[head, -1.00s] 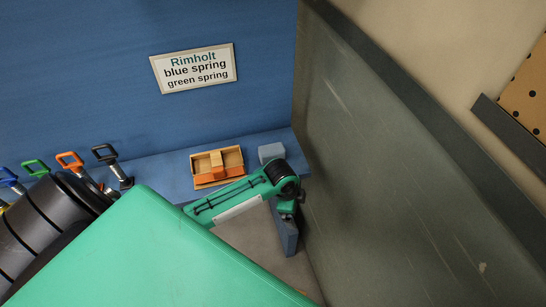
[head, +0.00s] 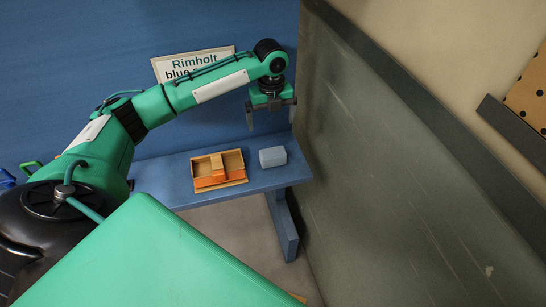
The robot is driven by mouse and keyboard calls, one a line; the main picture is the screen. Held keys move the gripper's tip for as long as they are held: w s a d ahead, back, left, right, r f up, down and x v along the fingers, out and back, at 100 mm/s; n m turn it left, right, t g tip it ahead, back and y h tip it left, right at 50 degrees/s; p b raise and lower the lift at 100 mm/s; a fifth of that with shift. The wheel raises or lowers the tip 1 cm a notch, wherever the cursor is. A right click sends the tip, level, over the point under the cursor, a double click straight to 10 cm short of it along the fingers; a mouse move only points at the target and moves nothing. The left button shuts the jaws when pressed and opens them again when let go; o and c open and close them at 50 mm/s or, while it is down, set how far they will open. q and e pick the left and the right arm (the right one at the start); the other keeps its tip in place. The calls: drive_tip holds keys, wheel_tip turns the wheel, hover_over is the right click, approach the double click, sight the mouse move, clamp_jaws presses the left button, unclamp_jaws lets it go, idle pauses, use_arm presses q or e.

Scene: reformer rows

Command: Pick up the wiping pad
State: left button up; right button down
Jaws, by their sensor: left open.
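A grey-blue block with rounded edges (head: 272,157), which looks like the wiping pad, lies on the right end of the blue bench (head: 170,187). My left gripper (head: 270,119) is raised above and behind it in the picture, fingers pointing down. It is open, with nothing between the fingers, and apart from the block. My right gripper is out of view.
A shallow tan and orange tray (head: 207,184) stands on the bench just left of the block. A tall grey panel (head: 400,160) rises close on the right. A sign (head: 175,67) on the blue wall is partly hidden by my arm.

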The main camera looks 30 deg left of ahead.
use_arm(q)
drive_tip(key=p, duration=0.1)
hover_over(273, 152)
drive_tip(key=f, duration=0.8)
drive_tip(key=shift+w+a, duration=0.15)
drive_tip(key=shift+a, duration=0.2)
drive_tip(key=shift+d+f+p, duration=0.2)
drive_tip(key=shift+f+p, duration=0.35)
drive_tip(key=shift+p, duration=0.1)
drive_tip(key=f, duration=0.1)
drive_tip(key=f+p, duration=0.1)
drive_tip(key=f, duration=0.1)
drive_tip(key=shift+s+d+f, duration=0.2)
drive_tip(key=shift+f, duration=0.45)
drive_tip(key=c, duration=1)
drive_tip(key=shift+r, duration=0.15)
